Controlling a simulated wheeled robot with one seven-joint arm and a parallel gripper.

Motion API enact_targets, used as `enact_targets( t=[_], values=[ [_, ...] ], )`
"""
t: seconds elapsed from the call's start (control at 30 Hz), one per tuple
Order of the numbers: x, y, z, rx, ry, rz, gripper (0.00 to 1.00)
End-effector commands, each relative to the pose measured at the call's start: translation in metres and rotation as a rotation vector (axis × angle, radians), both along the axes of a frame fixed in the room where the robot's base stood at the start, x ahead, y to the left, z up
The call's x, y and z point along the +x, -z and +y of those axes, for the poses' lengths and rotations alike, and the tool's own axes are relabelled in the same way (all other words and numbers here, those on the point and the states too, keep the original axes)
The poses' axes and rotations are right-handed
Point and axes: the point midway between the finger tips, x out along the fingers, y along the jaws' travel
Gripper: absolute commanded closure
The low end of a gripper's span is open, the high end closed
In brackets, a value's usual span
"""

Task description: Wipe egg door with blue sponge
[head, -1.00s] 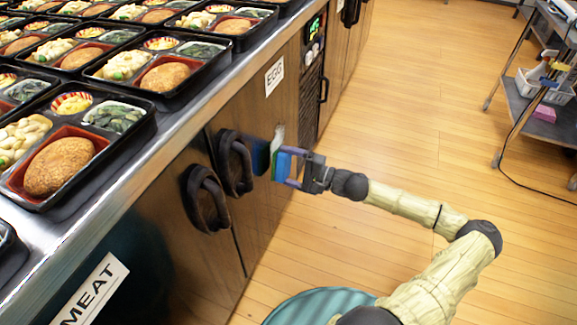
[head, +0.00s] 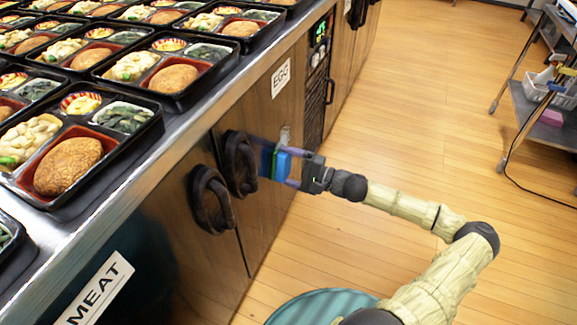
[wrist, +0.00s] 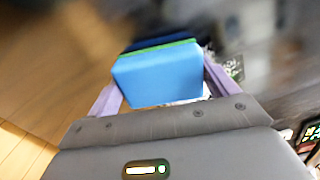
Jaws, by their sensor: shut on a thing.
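The blue sponge (head: 282,165), with a green layer on its door side, is held between the purple fingers of my gripper (head: 287,166). My gripper is shut on it; the blue block also fills the middle of the wrist view (wrist: 160,75). The sponge is right beside the brown egg door (head: 262,118), between its dark handle (head: 240,163) and its right edge, below the EGG label (head: 281,78). A dark blue reflection shows on the door close to the sponge. I cannot tell whether they touch. A pale smudge (head: 284,135) shows on the door just above the sponge.
The meat door's handle (head: 211,200) stands out left of the egg handle. A metal counter (head: 140,170) with several bento trays runs above. An oven panel (head: 315,100) is right of the door. A cart (head: 535,110) stands at the far right; the wooden floor between is mostly clear.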

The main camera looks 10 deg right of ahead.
Motion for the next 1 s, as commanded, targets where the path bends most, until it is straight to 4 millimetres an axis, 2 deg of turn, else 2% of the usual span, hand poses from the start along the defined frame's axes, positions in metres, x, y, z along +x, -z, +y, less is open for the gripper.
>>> enact_targets(
  t=[0.5,1.0],
  values=[
    [0.025,0.0,-0.02,-0.002,0.001,0.0,0.36],
    [0.032,0.0,-0.025,-0.002,0.001,0.0,0.36]
  ],
)
